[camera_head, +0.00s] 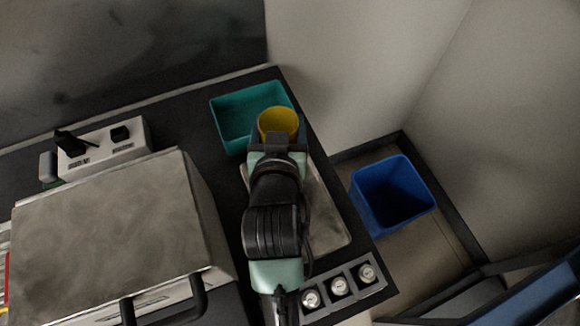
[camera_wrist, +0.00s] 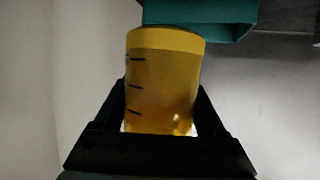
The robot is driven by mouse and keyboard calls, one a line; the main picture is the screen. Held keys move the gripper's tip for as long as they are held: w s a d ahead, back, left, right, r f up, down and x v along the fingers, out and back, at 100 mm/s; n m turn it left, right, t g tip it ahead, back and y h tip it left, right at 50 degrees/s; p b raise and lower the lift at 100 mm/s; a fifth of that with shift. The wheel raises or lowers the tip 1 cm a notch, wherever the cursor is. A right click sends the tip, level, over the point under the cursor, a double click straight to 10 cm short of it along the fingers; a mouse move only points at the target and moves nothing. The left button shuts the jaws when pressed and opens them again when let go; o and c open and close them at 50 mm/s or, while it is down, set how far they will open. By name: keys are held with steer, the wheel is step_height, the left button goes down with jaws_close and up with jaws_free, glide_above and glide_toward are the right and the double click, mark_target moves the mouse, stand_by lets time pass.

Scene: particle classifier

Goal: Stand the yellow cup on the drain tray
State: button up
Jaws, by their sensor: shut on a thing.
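The yellow cup (camera_head: 278,122) is in my gripper (camera_head: 278,143), with its round open top showing in the head view. In the wrist view the cup (camera_wrist: 163,80) has a brighter yellow rim band and dark marks down its side. The two dark fingers of my gripper (camera_wrist: 162,112) are shut on it from both sides. A pale metal tray (camera_head: 328,225), which looks like the drain tray, lies on the dark counter right of my arm. My arm hides its left part. The cup is beyond the tray's far end, beside the teal bin; its height is unclear.
The teal open bin (camera_head: 228,122) stands at the counter's back corner and shows in the wrist view (camera_wrist: 225,32). A big metal box (camera_head: 110,225) stands left of my arm. A rack with round items (camera_head: 338,287) is at the front. A blue bin (camera_head: 365,190) is on the floor right.

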steer(key=f, duration=0.4)
steer(key=shift+s+f+b, duration=0.35)
steer(key=shift+f+b, duration=0.05)
steer(key=shift+w+f+b, duration=0.1)
steer(key=shift+f+b, duration=0.25)
steer(key=shift+f, duration=1.9)
steer(key=shift+f, duration=0.15)
steer(key=o, duration=1.5)
steer(key=shift+r, duration=0.2)
steer(key=v, duration=1.2)
steer(key=shift+p, duration=0.3)
